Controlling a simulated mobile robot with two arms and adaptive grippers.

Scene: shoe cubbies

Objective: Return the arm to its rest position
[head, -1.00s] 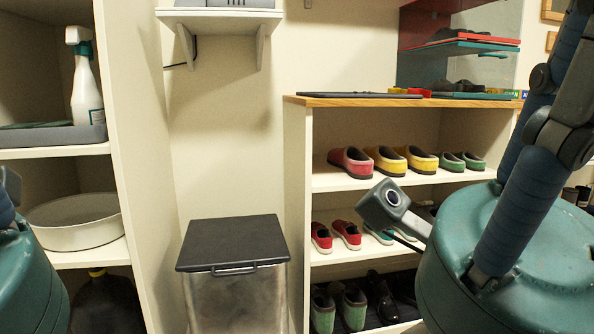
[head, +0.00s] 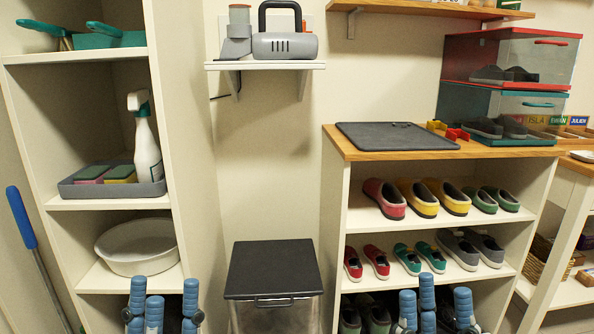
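The task names no object besides the arm. My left gripper (head: 165,296) shows at the bottom left of the head view, in front of the left shelf unit. Its blue padded fingers point up and stand apart, with nothing between them. My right gripper (head: 438,300) shows at the bottom right, in front of the shoe cubby. Its fingers also point up, spread and empty. The palms and arms are below the picture edge.
A bin (head: 270,268) with a dark lid stands between the grippers. The left shelf unit (head: 160,100) holds a white basin (head: 137,246) and spray bottle (head: 145,145). The shoe cubby (head: 335,215) holds several pairs of shoes. A wall shelf (head: 265,66) hangs above the bin.

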